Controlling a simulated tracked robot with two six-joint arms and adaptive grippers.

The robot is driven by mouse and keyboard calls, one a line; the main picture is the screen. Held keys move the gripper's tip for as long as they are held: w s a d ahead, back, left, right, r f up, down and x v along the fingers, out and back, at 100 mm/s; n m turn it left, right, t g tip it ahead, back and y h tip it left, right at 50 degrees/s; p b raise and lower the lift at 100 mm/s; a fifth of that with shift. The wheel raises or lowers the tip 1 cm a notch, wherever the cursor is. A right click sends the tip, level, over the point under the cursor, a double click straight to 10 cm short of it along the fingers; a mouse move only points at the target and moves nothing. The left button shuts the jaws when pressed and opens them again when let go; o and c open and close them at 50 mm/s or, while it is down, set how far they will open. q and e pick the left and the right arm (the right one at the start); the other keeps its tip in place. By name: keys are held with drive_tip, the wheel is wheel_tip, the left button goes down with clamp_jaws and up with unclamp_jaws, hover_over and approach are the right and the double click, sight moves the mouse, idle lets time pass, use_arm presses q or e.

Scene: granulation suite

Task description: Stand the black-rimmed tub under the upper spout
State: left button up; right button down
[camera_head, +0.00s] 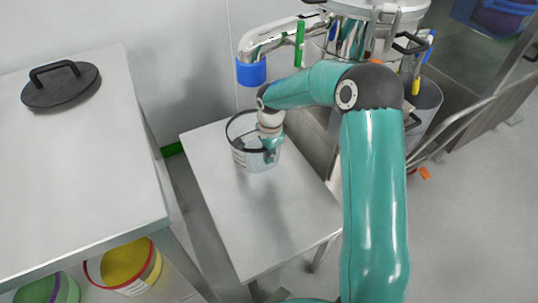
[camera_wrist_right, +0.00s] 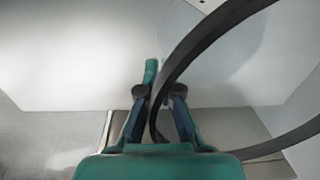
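The black-rimmed tub (camera_head: 243,158) is whitish with a label and stands upright at the small table's back. I cannot tell whether its base touches the tabletop. My right gripper (camera_head: 270,150) is at the tub's right side. In the right wrist view, the black rim (camera_wrist_right: 205,38) runs between the fingers of that gripper (camera_wrist_right: 158,88), which look closed on the tub wall; one fingertip is hidden behind it. The upper spout (camera_head: 251,72), a shiny bent pipe with a blue end, hangs above the tub. My left gripper is not in view.
The small table (camera_head: 225,225) is otherwise bare. A larger table (camera_head: 80,180) at left carries a black lid (camera_head: 60,88); tubs with yellow (camera_head: 125,262) and green contents stand below it. A steel machine (camera_head: 385,15) stands behind, with a metal handrail (camera_head: 450,125) at right.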

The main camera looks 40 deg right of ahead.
drive_tip(key=c, duration=1.3)
unclamp_jaws()
drive_tip(key=shift+r, duration=0.2)
drive_tip(key=r+p, duration=0.1)
drive_tip(key=r, duration=0.3)
drive_tip(key=r+p, duration=0.1)
drive_tip(key=r, duration=0.2)
drive_tip(key=r+p, duration=0.1)
drive_tip(key=r, duration=0.3)
drive_tip(key=shift+s+r, duration=0.35)
drive_tip(key=shift+s, duration=0.05)
